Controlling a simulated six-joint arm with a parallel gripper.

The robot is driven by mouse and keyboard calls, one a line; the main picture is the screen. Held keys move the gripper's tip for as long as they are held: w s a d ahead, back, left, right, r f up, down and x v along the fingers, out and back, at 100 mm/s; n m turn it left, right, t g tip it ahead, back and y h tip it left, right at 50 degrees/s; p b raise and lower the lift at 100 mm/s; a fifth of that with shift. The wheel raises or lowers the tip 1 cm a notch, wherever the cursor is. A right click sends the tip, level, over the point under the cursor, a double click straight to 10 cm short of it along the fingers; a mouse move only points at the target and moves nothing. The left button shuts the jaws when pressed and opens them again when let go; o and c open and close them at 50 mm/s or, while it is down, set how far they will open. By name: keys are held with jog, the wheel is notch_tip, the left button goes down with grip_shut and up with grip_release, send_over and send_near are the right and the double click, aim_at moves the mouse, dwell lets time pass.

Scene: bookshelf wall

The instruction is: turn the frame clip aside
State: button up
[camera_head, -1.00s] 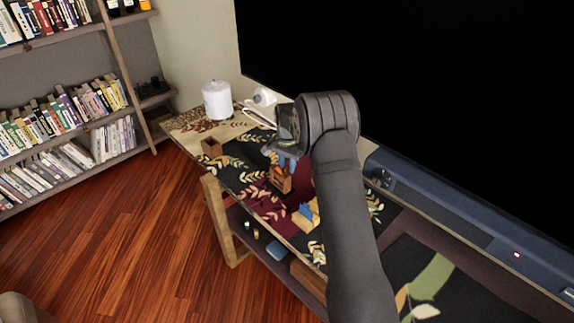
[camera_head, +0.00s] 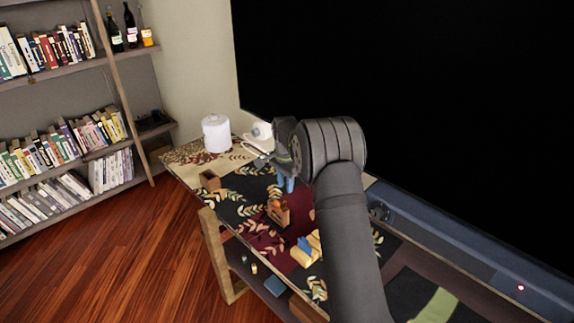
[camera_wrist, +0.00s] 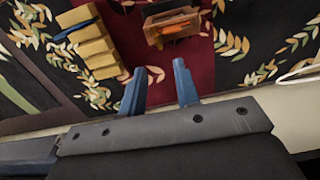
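A pale wooden stepped block (camera_head: 305,250) with a small blue piece (camera_head: 304,244) lies on the patterned table cover. In the wrist view the block (camera_wrist: 92,48) is at upper left, with a blue strip (camera_wrist: 73,30) across it. A small wooden box (camera_head: 278,213) with something orange inside stands beside it; it also shows at the wrist view's top (camera_wrist: 171,26). I cannot tell which part is the frame clip. My gripper (camera_wrist: 159,87) is open and empty, its blue fingers apart above the table. In the head view its fingertips (camera_head: 287,184) appear just above the box.
Another small wooden box (camera_head: 210,181) and a white lidded pot (camera_head: 216,133) stand toward the table's far end. A large black screen (camera_head: 400,90) rises behind the table, with a long dark bar (camera_head: 460,258) below it. Bookshelves (camera_head: 70,150) stand at left.

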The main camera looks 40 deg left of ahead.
notch_tip(320, 180, up, 10)
jog(key=r, duration=0.1)
notch_tip(320, 180, down, 10)
jog(key=s+f+m, duration=0.1)
jog(key=m, duration=3.5)
notch_tip(320, 180, up, 10)
jog(key=r, duration=0.1)
jog(key=s+d+r+t+y, duration=0.2)
jog(key=s+d+r+y, duration=0.2)
jog(key=s+d+r, duration=0.4)
jog(key=w+d+f+x, duration=0.1)
jog(key=d+x, duration=0.1)
jog(key=x, duration=1)
jog(key=v, duration=1)
jog(key=shift+s+r, duration=0.2)
jog(key=shift+s, duration=0.1)
